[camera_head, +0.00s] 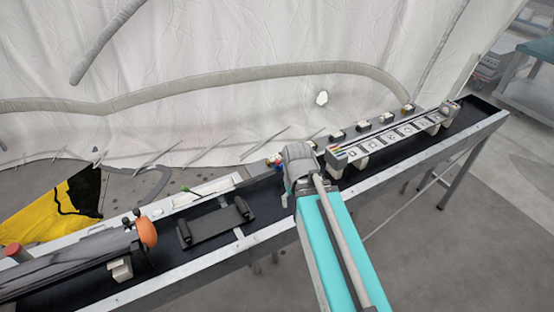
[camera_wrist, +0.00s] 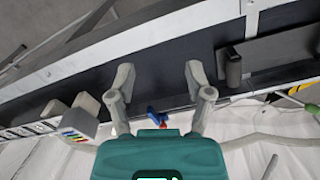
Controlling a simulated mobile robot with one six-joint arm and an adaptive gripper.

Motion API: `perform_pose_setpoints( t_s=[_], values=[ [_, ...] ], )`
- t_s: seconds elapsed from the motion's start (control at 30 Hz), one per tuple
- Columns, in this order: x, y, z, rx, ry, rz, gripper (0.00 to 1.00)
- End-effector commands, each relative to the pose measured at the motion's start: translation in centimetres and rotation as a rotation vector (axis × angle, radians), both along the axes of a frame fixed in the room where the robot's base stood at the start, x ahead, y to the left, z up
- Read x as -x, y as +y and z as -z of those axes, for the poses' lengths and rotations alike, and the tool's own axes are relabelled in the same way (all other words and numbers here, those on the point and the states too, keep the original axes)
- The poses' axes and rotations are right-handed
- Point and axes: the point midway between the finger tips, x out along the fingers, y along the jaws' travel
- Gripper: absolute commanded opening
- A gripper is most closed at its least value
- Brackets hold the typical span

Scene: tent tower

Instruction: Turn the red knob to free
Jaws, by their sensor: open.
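My gripper (camera_wrist: 159,78) is open and empty in the wrist view, its two grey fingers apart over the dark bench channel. Just beyond the palm edge, between the finger bases, a small blue piece (camera_wrist: 154,115) shows with a bit of red (camera_wrist: 163,126) below it. Small red and blue parts (camera_head: 276,162) also show in the head view, left of my grey wrist. Whether this is the red knob I cannot tell. A red round cap (camera_head: 12,248) sits at the far left of the head view. My fingertips are hidden in the head view.
The long bench (camera_head: 253,240) has a raised metal rim. White tent fabric (camera_head: 220,50) hangs behind.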

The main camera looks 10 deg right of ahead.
Motion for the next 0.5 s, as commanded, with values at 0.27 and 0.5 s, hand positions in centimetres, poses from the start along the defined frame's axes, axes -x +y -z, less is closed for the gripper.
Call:
perform_pose_setpoints(
  t_s=[0.27, 0.5],
  values=[
    [-6.2, 0.0, -1.3, 0.0, 0.0, -0.02, 0.67],
    [-15.5, -0.4, -3.1, -0.001, 0.0, -0.053, 0.67]
  ],
)
